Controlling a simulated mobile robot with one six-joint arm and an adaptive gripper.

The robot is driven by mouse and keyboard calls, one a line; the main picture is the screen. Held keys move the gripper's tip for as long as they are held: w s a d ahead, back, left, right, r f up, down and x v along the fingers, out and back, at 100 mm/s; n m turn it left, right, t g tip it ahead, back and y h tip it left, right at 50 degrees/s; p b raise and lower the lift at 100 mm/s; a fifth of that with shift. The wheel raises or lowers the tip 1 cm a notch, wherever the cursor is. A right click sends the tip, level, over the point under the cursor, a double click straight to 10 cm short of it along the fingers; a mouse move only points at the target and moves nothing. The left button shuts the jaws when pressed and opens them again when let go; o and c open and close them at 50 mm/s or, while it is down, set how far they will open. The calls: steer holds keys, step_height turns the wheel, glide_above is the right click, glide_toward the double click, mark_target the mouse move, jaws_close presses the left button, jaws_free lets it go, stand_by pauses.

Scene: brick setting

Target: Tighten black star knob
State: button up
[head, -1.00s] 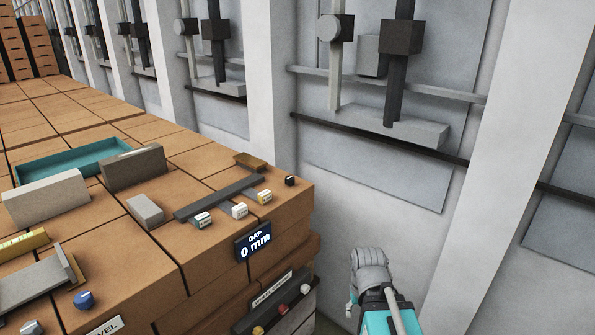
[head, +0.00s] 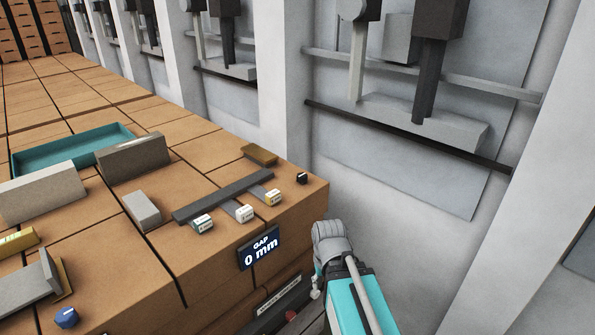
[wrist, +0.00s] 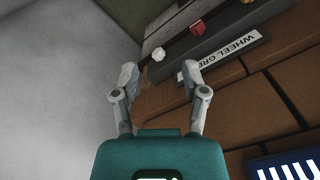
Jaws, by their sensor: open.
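A small dark knob (head: 302,178) sits on top of the brick stack near its right corner in the head view. It is too small to tell whether it is star-shaped. My gripper (wrist: 159,74) is open and empty in the wrist view, its two grey fingers apart. A white knob (wrist: 158,54) on the lower grey panel shows beyond the fingertips, with a red knob (wrist: 197,27) to its right. In the head view my arm stands right of the stack, below the dark knob, and the fingers are mostly hidden.
White and yellow labelled blocks (head: 245,214) and a dark bar (head: 222,195) lie on top. A teal tray (head: 72,150) stands further back. A wall with rails is at right.

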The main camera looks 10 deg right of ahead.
steer(key=shift+w+a, duration=0.1)
steer(key=o, duration=0.3)
steer(key=shift+o, duration=0.6)
steer(key=shift+w+r, duration=0.2)
step_height(320, 180, up, 31)
steer(key=n+p, duration=2.8)
steer(key=p, duration=0.3)
glide_above(302, 174)
steer(key=shift+s+f, duration=0.1)
steer(key=shift+s, duration=0.05)
steer(key=shift+f, duration=0.2)
step_height(302, 174, down, 13)
steer(key=b, duration=1.3)
steer(key=shift+f+b, duration=0.2)
steer(key=shift+b, duration=0.1)
